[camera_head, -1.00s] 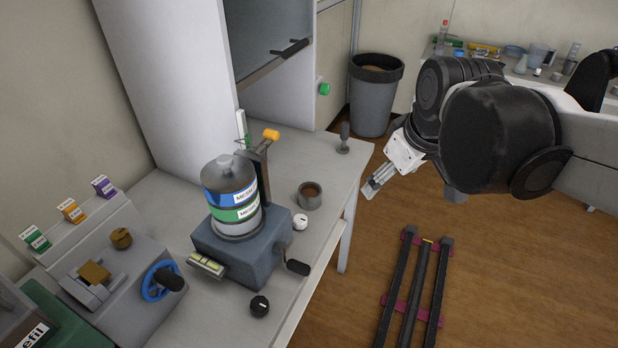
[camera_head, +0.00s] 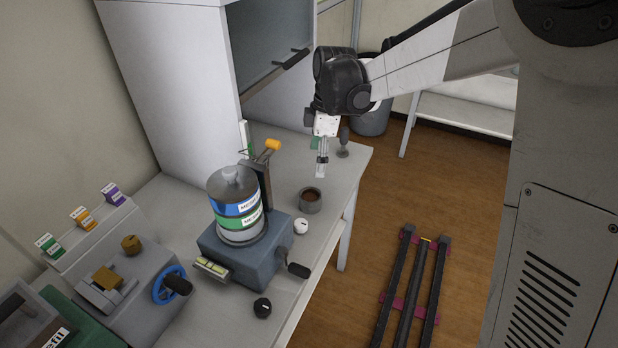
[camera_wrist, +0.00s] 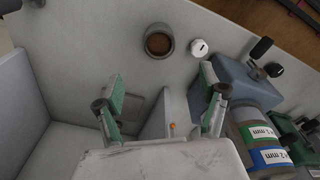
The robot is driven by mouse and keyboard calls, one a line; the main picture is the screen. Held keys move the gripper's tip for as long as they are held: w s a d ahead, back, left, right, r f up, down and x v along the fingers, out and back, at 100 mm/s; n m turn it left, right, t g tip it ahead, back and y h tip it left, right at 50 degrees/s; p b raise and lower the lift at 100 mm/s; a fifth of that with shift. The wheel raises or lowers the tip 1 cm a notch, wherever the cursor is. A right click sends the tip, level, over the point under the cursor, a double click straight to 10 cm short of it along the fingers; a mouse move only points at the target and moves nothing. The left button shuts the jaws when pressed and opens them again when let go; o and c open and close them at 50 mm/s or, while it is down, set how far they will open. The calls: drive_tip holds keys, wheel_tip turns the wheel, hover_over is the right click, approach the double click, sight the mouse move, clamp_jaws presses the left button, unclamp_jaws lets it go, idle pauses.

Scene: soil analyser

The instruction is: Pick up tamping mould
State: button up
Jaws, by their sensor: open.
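A small round grey cup with brown soil in it, which looks like the tamping mould (camera_head: 310,205), stands upright on the grey bench top. It also shows in the wrist view (camera_wrist: 158,53), at the top middle, just beyond the fingertips. My gripper (camera_head: 321,172) points down over the bench, above and slightly right of the cup in the head view. In the wrist view my gripper (camera_wrist: 162,80) has its two green-padded fingers spread wide, with nothing between them. The fingers are apart from the cup.
A sieve stack (camera_head: 235,215) on a blue-grey machine (camera_head: 245,248) stands left of the cup. A white knob (camera_head: 301,226) is close in front of it. A small upright tool (camera_head: 343,150) stands near the bench's back right corner. A white cabinet (camera_head: 170,70) rises behind.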

drive_tip(key=f, duration=0.1)
hover_over(310, 199)
drive_tip(key=shift+n, duration=0.4)
wheel_tip(310, 199, down, 8)
drive_tip(key=shift+w+f, duration=0.15)
drive_tip(key=shift+f, duration=0.1)
drive_tip(key=shift+f+p, duration=0.4)
drive_tip(key=shift+f, duration=2.2)
drive_tip(key=c, duration=1.6)
